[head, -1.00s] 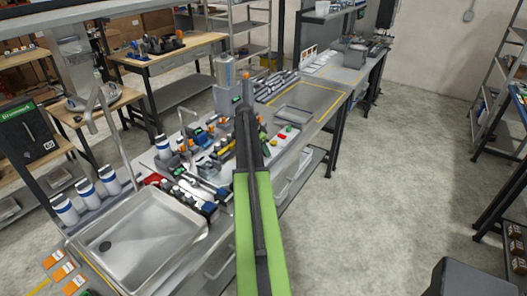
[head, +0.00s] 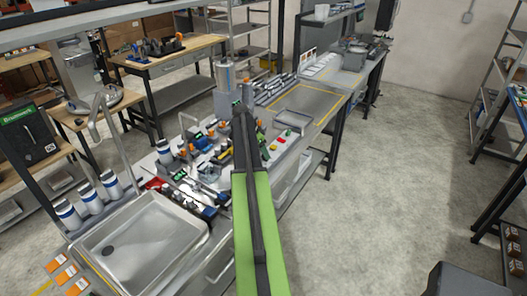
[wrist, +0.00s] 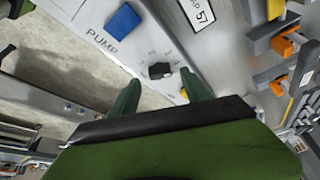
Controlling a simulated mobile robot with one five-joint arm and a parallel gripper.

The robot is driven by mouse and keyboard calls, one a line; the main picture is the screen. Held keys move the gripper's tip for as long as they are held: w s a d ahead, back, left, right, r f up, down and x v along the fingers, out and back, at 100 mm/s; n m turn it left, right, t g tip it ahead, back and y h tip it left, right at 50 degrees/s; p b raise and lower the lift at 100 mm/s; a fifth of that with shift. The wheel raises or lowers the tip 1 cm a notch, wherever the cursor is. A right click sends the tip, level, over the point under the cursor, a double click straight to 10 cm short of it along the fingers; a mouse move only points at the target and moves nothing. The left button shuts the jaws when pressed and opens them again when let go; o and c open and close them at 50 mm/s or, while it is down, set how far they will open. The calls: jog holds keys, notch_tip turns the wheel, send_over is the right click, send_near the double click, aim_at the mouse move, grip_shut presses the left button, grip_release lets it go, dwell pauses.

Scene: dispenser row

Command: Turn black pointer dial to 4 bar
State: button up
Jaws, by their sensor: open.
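The black pointer dial (wrist: 160,70) shows in the wrist view on a light panel, with small printed marks around it too blurred to read. Its exact pointer setting cannot be told. My gripper (wrist: 161,80) is open and empty. Its two green fingers are spread apart, one on each side of the dial in the picture; whether they touch it cannot be told. In the head view my arm reaches over the workbench and hides the dial.
A blue block (wrist: 122,19) sits by the "PUMP" lettering, left of the dial. Orange-and-grey fittings (wrist: 284,46) stand to the right. In the head view, a steel sink (head: 140,246) and several white bottles (head: 89,198) are at the left; open floor is at the right.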

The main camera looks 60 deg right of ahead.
jog(key=p+v, duration=1.2)
jog(key=v, duration=0.2)
jog(key=shift+r, duration=0.3)
